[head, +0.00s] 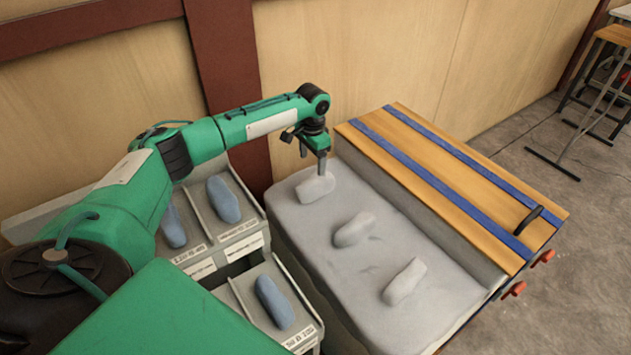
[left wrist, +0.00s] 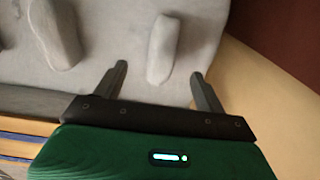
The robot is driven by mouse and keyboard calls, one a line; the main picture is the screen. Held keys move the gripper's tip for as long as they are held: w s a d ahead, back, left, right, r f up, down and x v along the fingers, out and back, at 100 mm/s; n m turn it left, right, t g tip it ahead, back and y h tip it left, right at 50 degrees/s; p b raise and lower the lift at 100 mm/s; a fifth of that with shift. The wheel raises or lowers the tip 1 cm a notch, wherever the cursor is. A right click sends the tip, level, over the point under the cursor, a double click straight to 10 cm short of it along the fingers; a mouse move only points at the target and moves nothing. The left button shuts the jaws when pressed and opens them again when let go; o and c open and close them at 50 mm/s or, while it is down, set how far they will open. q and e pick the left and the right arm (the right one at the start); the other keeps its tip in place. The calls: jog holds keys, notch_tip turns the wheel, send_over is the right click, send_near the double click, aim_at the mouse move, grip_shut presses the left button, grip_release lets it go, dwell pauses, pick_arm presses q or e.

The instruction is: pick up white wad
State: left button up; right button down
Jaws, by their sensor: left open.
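Three whitish wads lie in a row on a pale grey padded surface (head: 300,228): a far one (head: 314,189), a middle one (head: 354,230) and a near one (head: 405,282). My left gripper (head: 322,168) points down at the far wad, its fingers partly overlapping it in the head view. In the left wrist view the gripper (left wrist: 159,71) is open, with the far wad (left wrist: 161,48) lying between the lines of its two fingers, apart from both. Another wad (left wrist: 58,35) shows left of the fingers there. My right gripper is not in view.
Grey labelled bins left of the pad hold blue wads (head: 223,199), (head: 172,226), (head: 274,302). A wooden board with blue strips (head: 440,175) and a dark handle (head: 528,220) borders the pad on the right. A wooden wall (head: 350,60) stands close behind.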

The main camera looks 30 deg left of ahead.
aim_at(312, 196)
pick_arm(q)
notch_tip(312, 196, down, 7)
jog(key=shift+f, duration=0.1)
jog(key=shift+w+a+f+p, duration=0.15)
jog(key=shift+f+p, duration=0.35)
jog(key=shift+f, duration=0.35)
jog(key=f, duration=0.3)
jog(key=shift+w+a+f, duration=0.15)
jog(key=shift+a+f, duration=0.05)
jog(key=shift+f, duration=0.25)
jog(key=shift+c, duration=0.2)
jog(key=c, duration=1.1)
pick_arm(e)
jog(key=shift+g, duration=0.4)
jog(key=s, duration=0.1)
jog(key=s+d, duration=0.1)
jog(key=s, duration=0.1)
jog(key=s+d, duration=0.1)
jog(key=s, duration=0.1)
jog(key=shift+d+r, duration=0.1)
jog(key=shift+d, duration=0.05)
